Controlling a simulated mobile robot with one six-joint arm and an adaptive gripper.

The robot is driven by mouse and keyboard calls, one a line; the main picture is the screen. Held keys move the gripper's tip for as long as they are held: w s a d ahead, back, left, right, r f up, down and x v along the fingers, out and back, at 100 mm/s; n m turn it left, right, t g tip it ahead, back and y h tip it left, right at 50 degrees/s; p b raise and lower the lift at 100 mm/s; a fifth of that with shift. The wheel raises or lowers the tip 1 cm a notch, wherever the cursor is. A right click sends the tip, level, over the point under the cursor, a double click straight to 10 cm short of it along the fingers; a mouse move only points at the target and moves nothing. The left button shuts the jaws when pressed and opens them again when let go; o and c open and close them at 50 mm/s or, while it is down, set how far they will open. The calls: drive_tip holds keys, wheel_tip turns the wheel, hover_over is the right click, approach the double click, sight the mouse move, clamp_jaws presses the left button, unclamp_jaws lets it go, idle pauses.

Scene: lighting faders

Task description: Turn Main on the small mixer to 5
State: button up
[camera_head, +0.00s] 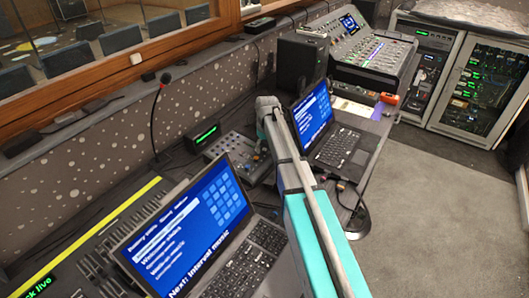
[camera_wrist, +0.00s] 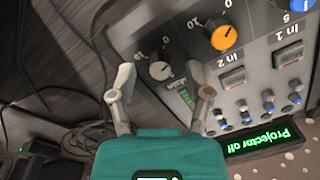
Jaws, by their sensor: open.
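The small mixer (camera_head: 232,147) sits on the desk between two laptops, and its panel (camera_wrist: 258,65) appears upside down in the wrist view. A pale knob (camera_wrist: 160,70) near the panel's edge has 0 and 10 marks. I cannot tell the knob's setting. My gripper (camera_wrist: 162,75) is open, with one finger on each side of this knob in the picture. I cannot tell whether they touch it. In the head view my arm hides part of the mixer.
An orange knob (camera_wrist: 222,36) and a blue knob (camera_wrist: 299,4) sit farther along the panel. A green "Projector off" display (camera_wrist: 264,139) stands beside the mixer. Cables (camera_wrist: 55,60) lie on the desk. The near laptop (camera_head: 190,225) and far laptop (camera_head: 315,115) flank the mixer.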

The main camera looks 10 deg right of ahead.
drive_tip(key=shift+f, duration=0.25)
clamp_jaws()
idle(0.3)
